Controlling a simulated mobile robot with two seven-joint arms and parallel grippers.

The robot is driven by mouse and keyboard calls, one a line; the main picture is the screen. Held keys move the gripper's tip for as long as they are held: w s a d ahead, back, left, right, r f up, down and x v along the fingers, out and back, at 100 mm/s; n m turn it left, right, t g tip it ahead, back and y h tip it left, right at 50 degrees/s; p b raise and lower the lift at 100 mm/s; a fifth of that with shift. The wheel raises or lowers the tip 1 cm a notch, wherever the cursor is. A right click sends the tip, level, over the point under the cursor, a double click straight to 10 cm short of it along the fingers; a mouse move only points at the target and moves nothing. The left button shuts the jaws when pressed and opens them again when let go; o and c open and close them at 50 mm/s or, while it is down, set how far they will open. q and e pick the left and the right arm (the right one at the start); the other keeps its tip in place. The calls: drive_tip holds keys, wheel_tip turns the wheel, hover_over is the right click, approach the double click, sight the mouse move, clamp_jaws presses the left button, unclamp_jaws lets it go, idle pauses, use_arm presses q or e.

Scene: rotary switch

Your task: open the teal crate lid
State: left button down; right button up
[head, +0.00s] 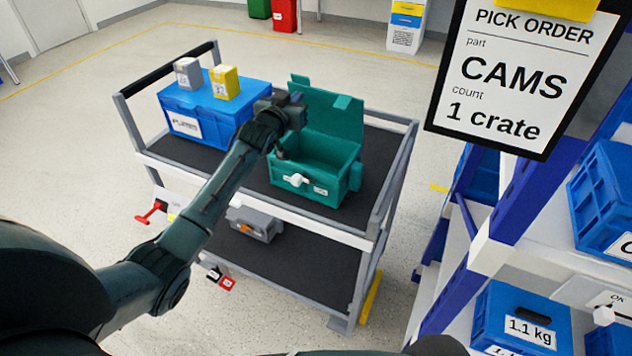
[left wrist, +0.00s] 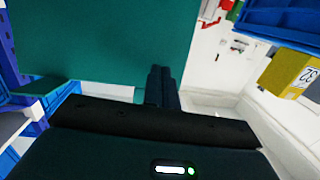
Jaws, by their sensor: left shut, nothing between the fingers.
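The teal crate (head: 318,178) stands on the cart's top shelf with its inside showing. Its teal lid (head: 332,120) stands raised, tilted up along the crate's back edge. A white latch knob (head: 296,180) is on the crate's front. My left gripper (head: 294,103) is at the lid's left side, above the crate's back left corner. In the left wrist view the lid (left wrist: 105,45) fills the upper left, and my shut, empty fingers (left wrist: 161,88) are beside its right edge. I cannot tell whether they touch it. My right gripper is not in view.
A closed blue crate (head: 205,112) stands left of the teal one, with a grey box (head: 188,73) and a yellow box (head: 224,83) on top. A grey box (head: 253,222) sits on the cart's lower shelf. A pick-order sign (head: 505,80) and racks are at right.

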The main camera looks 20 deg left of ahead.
use_arm(q)
drive_tip(key=shift+w+f+b, duration=0.2)
drive_tip(key=shift+w+b, duration=2)
drive_tip(key=shift+w, duration=0.3)
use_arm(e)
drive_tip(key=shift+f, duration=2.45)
use_arm(q)
drive_tip(key=s+r+p, duration=0.2)
drive_tip(key=s+p, duration=0.5)
drive_tip(key=s, duration=0.3)
drive_tip(key=shift+r, duration=0.25)
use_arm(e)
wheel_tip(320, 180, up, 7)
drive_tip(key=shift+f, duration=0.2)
